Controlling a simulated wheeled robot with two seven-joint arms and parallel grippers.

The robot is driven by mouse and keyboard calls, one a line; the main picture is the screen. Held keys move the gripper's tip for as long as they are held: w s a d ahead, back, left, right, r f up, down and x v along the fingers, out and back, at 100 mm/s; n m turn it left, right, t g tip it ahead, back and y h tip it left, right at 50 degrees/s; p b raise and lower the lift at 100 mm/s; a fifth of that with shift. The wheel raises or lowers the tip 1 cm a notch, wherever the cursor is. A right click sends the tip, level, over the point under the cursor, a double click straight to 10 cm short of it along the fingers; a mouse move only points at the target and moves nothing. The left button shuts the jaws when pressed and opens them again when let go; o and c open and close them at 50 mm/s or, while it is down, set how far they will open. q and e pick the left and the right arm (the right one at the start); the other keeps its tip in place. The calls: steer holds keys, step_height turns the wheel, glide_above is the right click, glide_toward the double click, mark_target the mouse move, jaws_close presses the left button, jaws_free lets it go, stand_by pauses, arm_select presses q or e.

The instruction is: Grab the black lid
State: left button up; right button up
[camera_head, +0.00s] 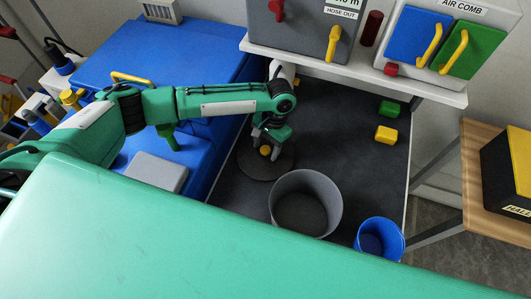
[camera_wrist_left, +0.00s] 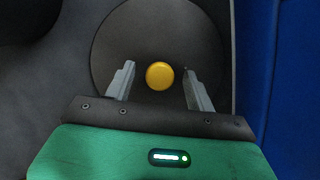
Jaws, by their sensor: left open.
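The black lid (camera_head: 284,166) is a round dark disc with a yellow knob, lying flat on the dark grey surface beside the blue block. In the left wrist view the lid (camera_wrist_left: 158,35) fills the upper middle, with its yellow knob (camera_wrist_left: 160,76) at its lower part. My left gripper (camera_wrist_left: 159,67) is open above the lid, its fingers on either side of the knob and apart from it. In the head view my left gripper (camera_head: 268,146) points down over the lid and partly hides it. My right gripper is not in view.
A grey round bin (camera_head: 327,204) stands just right of the lid, with a blue bucket (camera_head: 394,243) beyond it. Yellow (camera_head: 386,134) and green (camera_head: 390,108) blocks lie at the right. A shelf edge (camera_head: 350,72) overhangs the back. The dark surface between is clear.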

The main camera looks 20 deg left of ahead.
arm_select(q)
steer(key=c, duration=1.1)
steer(key=shift+o, duration=0.2)
